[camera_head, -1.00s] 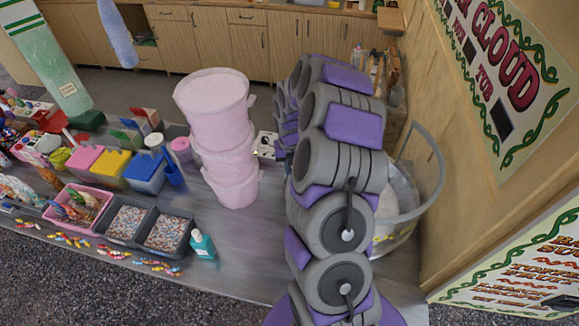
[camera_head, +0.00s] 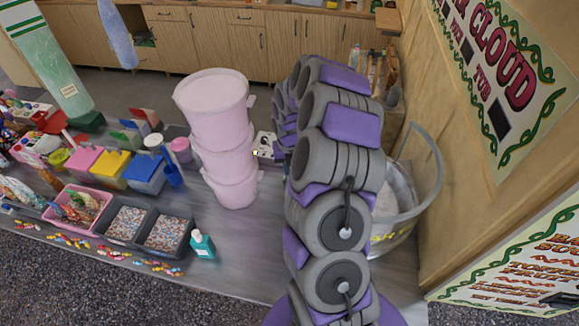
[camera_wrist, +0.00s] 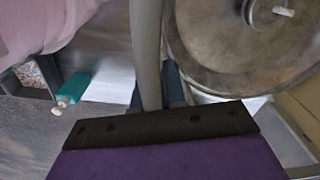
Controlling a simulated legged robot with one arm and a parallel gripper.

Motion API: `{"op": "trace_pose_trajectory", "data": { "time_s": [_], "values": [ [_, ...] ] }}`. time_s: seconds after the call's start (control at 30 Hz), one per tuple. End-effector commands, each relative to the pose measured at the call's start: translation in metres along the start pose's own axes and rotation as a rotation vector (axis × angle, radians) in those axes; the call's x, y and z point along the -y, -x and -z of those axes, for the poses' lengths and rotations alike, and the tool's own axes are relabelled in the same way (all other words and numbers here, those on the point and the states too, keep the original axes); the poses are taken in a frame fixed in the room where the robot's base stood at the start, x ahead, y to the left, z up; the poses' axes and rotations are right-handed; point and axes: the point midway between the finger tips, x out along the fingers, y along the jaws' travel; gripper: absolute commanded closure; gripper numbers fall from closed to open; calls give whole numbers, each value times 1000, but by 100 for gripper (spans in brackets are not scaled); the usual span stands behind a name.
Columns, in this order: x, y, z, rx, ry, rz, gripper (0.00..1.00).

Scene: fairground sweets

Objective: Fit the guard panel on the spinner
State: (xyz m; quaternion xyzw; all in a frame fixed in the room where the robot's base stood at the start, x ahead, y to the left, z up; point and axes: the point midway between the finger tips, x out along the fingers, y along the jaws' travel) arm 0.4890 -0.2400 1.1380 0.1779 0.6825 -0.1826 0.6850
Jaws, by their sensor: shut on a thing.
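The spinner is a round metal bowl (camera_head: 398,205), partly hidden behind my arm on the right of the counter. In the wrist view its bowl (camera_wrist: 235,60) fills the upper right, with the central head (camera_wrist: 268,12) near the top edge. The guard panel appears as a pale, curved grey band (camera_head: 437,165) arching above the bowl's right side. A grey upright strip (camera_wrist: 147,45), seemingly its edge, runs down into my gripper (camera_wrist: 160,95) in the wrist view. My gripper is shut on it, beside the bowl. My arm hides the gripper in the head view; whether the panel touches the bowl cannot be told.
Stacked pink tubs (camera_head: 219,120) stand close left of my arm. A teal bottle (camera_head: 202,244), sweet trays (camera_head: 145,245) and coloured boxes (camera_head: 145,175) lie farther left. A wooden wall (camera_head: 450,225) rises close right of the spinner. The counter's front middle is clear.

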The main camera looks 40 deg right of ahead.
Motion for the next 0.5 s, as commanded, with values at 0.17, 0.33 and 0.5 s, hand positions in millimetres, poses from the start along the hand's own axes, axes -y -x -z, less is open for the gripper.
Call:
{"op": "trace_pose_trajectory", "data": {
  "time_s": [0.17, 0.33, 0.5],
  "values": [
    [-2, -2, 1, 0, 0, 0, 100],
    [-3, -3, 2, 0, 0, -1, 100],
    [-3, -3, 2, 0, 0, -1, 100]
  ]
}}
